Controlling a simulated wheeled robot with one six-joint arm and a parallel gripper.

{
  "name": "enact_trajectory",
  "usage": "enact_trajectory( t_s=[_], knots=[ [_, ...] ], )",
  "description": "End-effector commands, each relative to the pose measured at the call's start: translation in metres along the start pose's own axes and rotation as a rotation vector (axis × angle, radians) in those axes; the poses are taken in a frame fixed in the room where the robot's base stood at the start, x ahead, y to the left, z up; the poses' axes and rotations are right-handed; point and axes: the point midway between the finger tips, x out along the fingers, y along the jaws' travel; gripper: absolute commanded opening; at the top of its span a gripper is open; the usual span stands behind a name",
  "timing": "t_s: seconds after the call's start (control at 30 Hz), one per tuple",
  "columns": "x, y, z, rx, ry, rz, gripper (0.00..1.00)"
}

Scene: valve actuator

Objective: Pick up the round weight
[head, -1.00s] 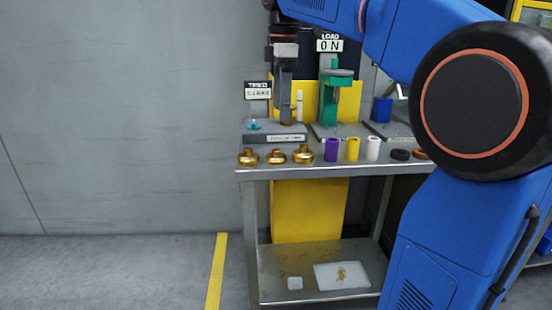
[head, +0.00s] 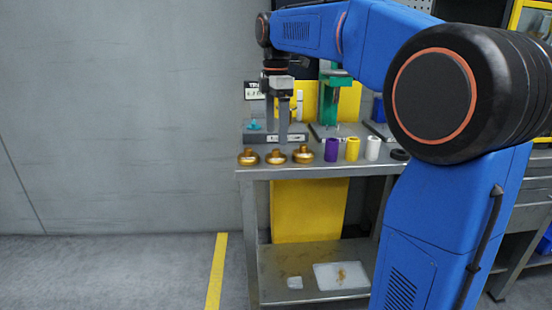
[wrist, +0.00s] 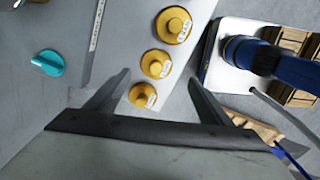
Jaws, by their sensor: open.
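Three round brass-coloured weights with knobs stand in a row along the front edge of the metal bench: a left one (head: 248,157), a middle one (head: 276,157) and a larger right one (head: 303,153). In the wrist view the largest weight (wrist: 173,25) is at the top, the middle one (wrist: 156,64) shows between the finger ends, and the smallest (wrist: 143,95) lies nearest the palm. My gripper (head: 291,138) points down, open and empty, over the bench by the middle and right weights. Its fingers also show spread in the wrist view (wrist: 160,76). I see no contact with any weight.
Purple (head: 331,149), yellow (head: 352,148) and white (head: 372,148) cylinders and a dark ring (head: 399,154) stand to the right. A green press (head: 331,98) and a teal knob (head: 254,125) are behind. Left of the bench is open floor.

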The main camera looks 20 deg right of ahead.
Motion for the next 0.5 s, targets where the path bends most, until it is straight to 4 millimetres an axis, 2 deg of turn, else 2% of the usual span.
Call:
enact_trajectory(
  t_s=[0.1,0.37,0.5],
  knots=[
    [0.013,0.0,0.0,0.0,0.0,-0.001,0.74],
    [0.029,0.003,0.0,0.0,0.0,-0.001,0.74],
    [0.049,0.007,0.001,0.001,0.0,-0.003,0.74]
  ],
)
